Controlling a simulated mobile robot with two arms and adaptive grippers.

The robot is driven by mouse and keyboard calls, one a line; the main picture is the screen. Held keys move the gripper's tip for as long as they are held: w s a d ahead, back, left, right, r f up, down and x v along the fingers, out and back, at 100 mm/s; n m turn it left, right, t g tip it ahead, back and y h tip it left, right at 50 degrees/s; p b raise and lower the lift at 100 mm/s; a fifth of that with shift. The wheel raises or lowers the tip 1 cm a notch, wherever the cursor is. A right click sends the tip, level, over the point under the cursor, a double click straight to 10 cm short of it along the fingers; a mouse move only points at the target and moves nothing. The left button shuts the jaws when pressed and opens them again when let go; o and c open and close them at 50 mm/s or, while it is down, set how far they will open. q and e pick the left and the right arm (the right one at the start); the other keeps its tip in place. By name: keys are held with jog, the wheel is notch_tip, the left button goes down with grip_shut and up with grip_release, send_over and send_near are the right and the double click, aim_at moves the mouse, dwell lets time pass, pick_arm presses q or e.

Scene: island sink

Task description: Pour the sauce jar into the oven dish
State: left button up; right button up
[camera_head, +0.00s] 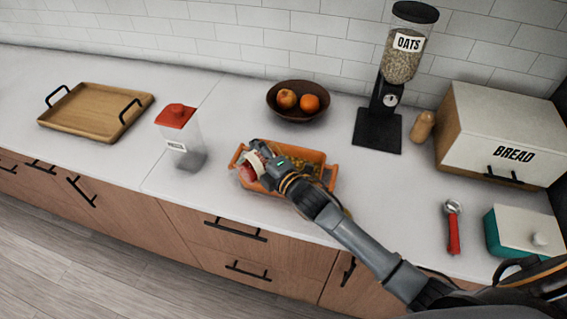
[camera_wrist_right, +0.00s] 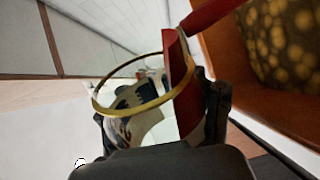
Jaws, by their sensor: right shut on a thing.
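The orange oven dish (camera_head: 318,156) sits on the white counter with yellowish-green pieces in it. My right gripper (camera_head: 262,166) is above its left part, shut on the sauce jar (camera_head: 247,172). The jar is clear with red inside and a pale band, and overlaps the dish's left end. In the right wrist view the jar's gold ring (camera_wrist_right: 98,108), a printed label and red sauce (camera_wrist_right: 184,85) show between the fingers. The dish (camera_wrist_right: 225,55) is at the right there. A red strip reaches from the jar towards it; I cannot tell whether it is flowing sauce. My left gripper is not in view.
A red-lidded container (camera_head: 180,137) stands left of the dish, and a wooden tray (camera_head: 97,110) is farther left. A fruit bowl (camera_head: 298,112) and oats dispenser (camera_head: 378,128) stand behind. A bread box (camera_head: 500,130), red-handled scoop (camera_head: 453,232) and teal box (camera_head: 493,232) are at right.

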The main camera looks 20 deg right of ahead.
jog(key=shift+r, duration=0.15)
jog(key=shift+w+d, duration=0.1)
dwell(0.4)
jog(key=shift+r+m+p, duration=0.15)
jog(key=shift+m+p, duration=0.15)
dwell(0.5)
jog(key=shift+d+m, duration=0.1)
jog(key=shift+m, duration=0.2)
dwell(0.4)
